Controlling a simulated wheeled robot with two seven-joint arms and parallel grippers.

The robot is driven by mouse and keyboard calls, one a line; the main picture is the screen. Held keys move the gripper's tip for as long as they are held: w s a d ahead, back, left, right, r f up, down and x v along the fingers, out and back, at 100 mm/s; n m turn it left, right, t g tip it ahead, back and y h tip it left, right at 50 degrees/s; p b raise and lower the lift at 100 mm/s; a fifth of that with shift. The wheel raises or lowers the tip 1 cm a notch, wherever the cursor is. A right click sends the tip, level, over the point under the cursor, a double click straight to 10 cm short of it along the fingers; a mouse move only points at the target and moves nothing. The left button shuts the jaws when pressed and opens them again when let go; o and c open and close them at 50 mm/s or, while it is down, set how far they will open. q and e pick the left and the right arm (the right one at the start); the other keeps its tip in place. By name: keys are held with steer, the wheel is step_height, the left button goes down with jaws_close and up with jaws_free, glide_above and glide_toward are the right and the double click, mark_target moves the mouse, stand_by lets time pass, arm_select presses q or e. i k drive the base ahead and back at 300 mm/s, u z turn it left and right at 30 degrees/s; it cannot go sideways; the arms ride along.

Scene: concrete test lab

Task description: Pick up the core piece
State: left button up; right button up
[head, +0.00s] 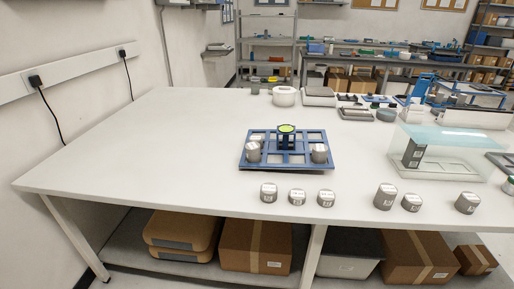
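Several short grey cylinders with white labels look like core pieces; I cannot tell which one the task means. In the head view, one core piece (268,192) stands at the table's front edge, with a second (297,196) and a third (326,198) to its right. More stand further right: a taller one (385,197), a small one (411,202) and another (467,203). A blue rack (286,165) holds a core piece at its left (253,153) and one at its right (319,153). A blue post with a yellow-green top (286,129) stands at its middle. Neither gripper is in view.
The white table (150,150) is clear on its left side. A clear-lidded case (452,155) stands right of the rack. A white pot (284,96) and lab equipment line the back. Cardboard boxes (255,247) sit on the shelf below.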

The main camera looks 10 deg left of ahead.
mark_target(467, 201)
steer(key=u, duration=3.25)
steer(key=k, duration=2.2)
steer(key=z, duration=1.2)
